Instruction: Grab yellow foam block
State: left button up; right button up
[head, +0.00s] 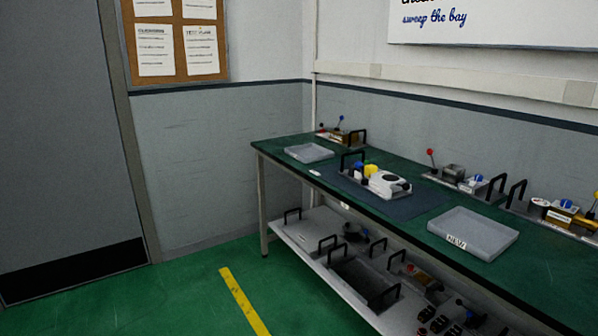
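A small yellow block (370,169) sits on the green workbench (281,151), on or against a white and grey device (388,184). The device rests on a dark blue mat (402,207) and has a black handle at its left end. I cannot tell whether the block is foam. Neither of my grippers shows in the head view.
A grey tray (309,153) lies at the bench's far left and a larger tray marked NEW (473,233) lies right. Handled units with coloured knobs line the back. A lower shelf (300,232) holds more units.

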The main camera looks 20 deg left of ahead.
aim_at(369, 169)
jog(key=u, duration=0.3)
jog(key=i+j+z, duration=0.1)
jog(key=z, duration=0.3)
jog(key=i+j+z, duration=0.15)
jog(key=z, duration=0.25)
jog(key=j+z, duration=0.15)
jog(key=z, duration=0.25)
jog(key=i+j+z, duration=0.15)
jog(key=j, duration=0.2)
jog(key=j+z, duration=0.2)
jog(key=i+j+z, duration=0.15)
jog(key=j, duration=0.35)
jog(key=i+j+z, duration=0.15)
jog(key=j, duration=0.9)
jog(key=k, duration=0.05)
